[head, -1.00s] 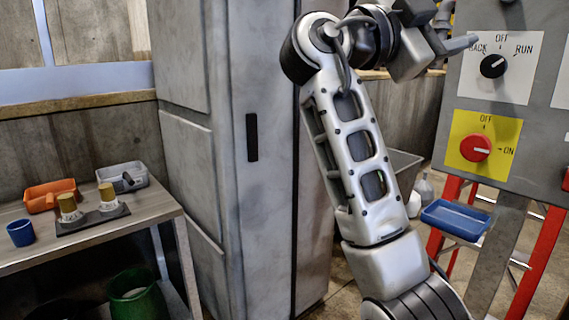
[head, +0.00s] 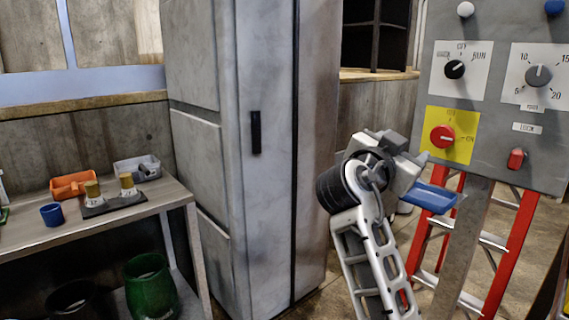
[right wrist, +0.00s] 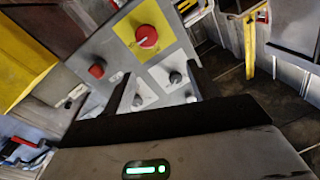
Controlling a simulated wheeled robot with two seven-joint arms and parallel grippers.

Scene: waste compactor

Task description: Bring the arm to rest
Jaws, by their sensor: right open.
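My right arm rises from the bottom of the head view, folded at a joint. Its gripper (head: 416,160) is beside the lower left edge of the grey control panel (head: 495,115). In the right wrist view the two dark fingers (right wrist: 164,92) stand apart with nothing between them. The panel shows beyond them, tilted, with its red knob on a yellow plate (right wrist: 147,36). In the head view that red knob (head: 442,137) and a black selector knob (head: 454,69) above it are both clear of the gripper. My left gripper is not in view.
A blue tray (head: 430,199) is just below the gripper, near the red stand (head: 515,240). A tall grey cabinet (head: 270,150) stands left of the arm. A workbench (head: 150,207) with small trays and a blue cup (head: 51,215) is at far left; a green bin (head: 150,290) is underneath.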

